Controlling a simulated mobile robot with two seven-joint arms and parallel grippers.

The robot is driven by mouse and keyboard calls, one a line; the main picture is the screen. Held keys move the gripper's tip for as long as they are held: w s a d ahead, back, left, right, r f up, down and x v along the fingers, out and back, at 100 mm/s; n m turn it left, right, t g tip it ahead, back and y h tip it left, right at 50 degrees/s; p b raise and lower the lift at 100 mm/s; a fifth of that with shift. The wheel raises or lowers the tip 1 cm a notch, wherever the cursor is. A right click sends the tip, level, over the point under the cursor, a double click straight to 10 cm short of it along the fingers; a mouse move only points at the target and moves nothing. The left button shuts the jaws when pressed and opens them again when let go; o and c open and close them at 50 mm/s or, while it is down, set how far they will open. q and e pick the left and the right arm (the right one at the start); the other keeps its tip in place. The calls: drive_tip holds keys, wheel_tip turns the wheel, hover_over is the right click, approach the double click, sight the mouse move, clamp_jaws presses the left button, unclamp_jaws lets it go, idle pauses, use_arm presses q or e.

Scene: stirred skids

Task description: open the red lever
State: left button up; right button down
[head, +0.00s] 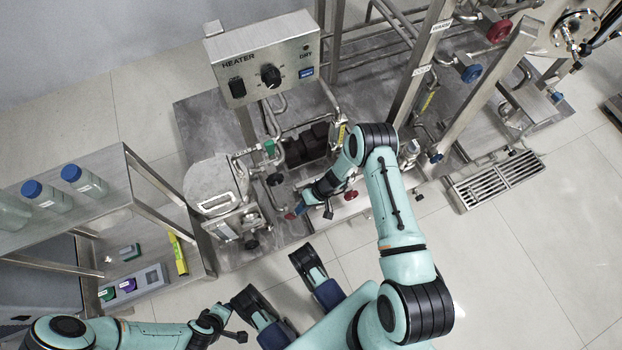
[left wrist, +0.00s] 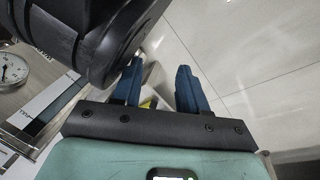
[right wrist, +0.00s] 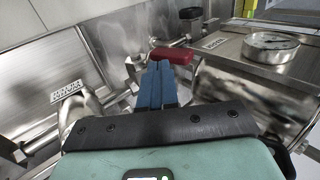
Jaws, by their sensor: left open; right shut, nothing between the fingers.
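The red lever (right wrist: 172,55) is a short red handle on the pipework. In the right wrist view it lies just beyond and slightly right of my right fingertips. In the head view a small red end of it (head: 289,216) shows beside my right gripper (head: 299,209). My right gripper (right wrist: 158,66) is shut and empty; its tips are at or very close to the lever, and I cannot tell if they touch. My left gripper (left wrist: 160,68) is open and empty, low near the floor, far from the lever.
A heater box (head: 262,58) stands above the pipework. A gauge (right wrist: 270,46) is right of the lever. Another red knob (head: 350,195) sits to the right. A steel shelf with blue-capped bottles (head: 75,180) is at left. Open floor (head: 500,260) lies at right.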

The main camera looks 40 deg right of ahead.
drive_tip(key=shift+w+a+f, duration=0.15)
drive_tip(key=shift+a+f, duration=0.05)
drive_tip(key=shift+a, duration=0.4)
